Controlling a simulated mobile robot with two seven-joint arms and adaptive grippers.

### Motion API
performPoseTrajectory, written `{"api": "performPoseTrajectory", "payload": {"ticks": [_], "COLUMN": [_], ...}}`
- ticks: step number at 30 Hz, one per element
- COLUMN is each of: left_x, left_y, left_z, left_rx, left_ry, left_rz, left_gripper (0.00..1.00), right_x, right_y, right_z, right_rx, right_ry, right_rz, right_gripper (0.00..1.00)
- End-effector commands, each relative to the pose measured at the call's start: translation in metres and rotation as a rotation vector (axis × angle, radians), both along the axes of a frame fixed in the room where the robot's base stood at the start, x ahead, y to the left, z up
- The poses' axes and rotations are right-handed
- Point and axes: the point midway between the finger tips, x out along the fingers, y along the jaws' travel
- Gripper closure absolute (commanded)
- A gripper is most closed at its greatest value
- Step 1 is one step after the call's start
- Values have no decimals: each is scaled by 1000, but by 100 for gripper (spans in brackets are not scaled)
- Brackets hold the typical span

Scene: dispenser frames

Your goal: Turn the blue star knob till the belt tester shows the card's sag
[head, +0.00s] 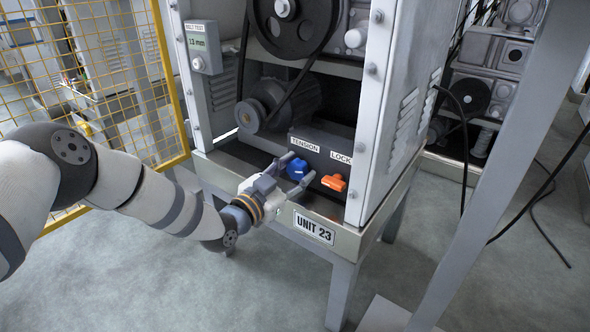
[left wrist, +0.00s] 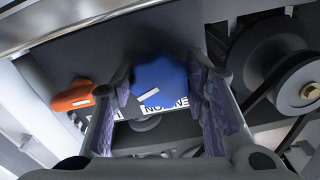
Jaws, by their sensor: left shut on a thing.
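The blue star knob (head: 297,169) sits under the TENSION label on the dark panel of the unit. It also shows in the left wrist view (left wrist: 160,82), with a white mark on its face. My left gripper (head: 298,171) has its fingers on both sides of the knob and is shut on it; the fingers also show in the left wrist view (left wrist: 165,88). The belt tester (head: 203,47) on the left post reads what looks like 13 mm. I see no readable card with a sag value. My right gripper is not in view.
An orange knob (head: 334,183) under the LOCK label is close to the right of the blue knob. The belt and large pulley (head: 290,22) are above. A yellow mesh fence (head: 95,85) stands left. Open floor (head: 190,290) lies in front.

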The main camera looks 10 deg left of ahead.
Motion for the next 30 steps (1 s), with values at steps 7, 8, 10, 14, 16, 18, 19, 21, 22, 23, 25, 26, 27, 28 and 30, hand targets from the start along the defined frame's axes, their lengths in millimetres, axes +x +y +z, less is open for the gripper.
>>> {"api": "performPoseTrajectory", "payload": {"ticks": [7, 8, 10, 14, 16, 18, 19, 21, 22, 23, 25, 26, 27, 28, 30], "left_x": [0, 0, 0, 0, 0, 0, 0, 0, 0, 1, 1, 1, 1, 1, 1], "left_y": [1, 0, 0, 1, 1, 1, 1, 2, 1, 2, 2, 2, 2, 3, 3], "left_z": [4, 4, 4, 3, 4, 3, 3, 3, 3, 3, 2, 2, 2, 3, 3], "left_rx": [194, 219, 281, 394, 455, 512, 534, 586, 607, 628, 672, 690, 711, 726, 758], "left_ry": [-81, -91, -117, -164, -189, -212, -222, -243, -252, -260, -278, -284, -293, -300, -314], "left_rz": [0, -1, 1, 1, 1, 1, 2, 1, 1, 2, 2, 2, 3, 4, 4], "left_gripper": [87, 87, 87, 87, 87, 86, 86, 86, 87, 87, 87, 87, 87, 87, 87], "right_x": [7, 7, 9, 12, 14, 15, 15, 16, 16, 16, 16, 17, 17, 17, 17], "right_y": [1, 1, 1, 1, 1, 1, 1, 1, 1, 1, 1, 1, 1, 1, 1], "right_z": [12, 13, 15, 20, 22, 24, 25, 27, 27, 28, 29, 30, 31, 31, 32], "right_rx": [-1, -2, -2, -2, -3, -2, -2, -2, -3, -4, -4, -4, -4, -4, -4], "right_ry": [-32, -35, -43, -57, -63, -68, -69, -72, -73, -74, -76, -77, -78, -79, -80], "right_rz": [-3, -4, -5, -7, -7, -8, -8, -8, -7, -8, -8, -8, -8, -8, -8], "right_gripper": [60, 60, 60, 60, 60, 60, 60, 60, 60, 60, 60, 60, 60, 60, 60]}}
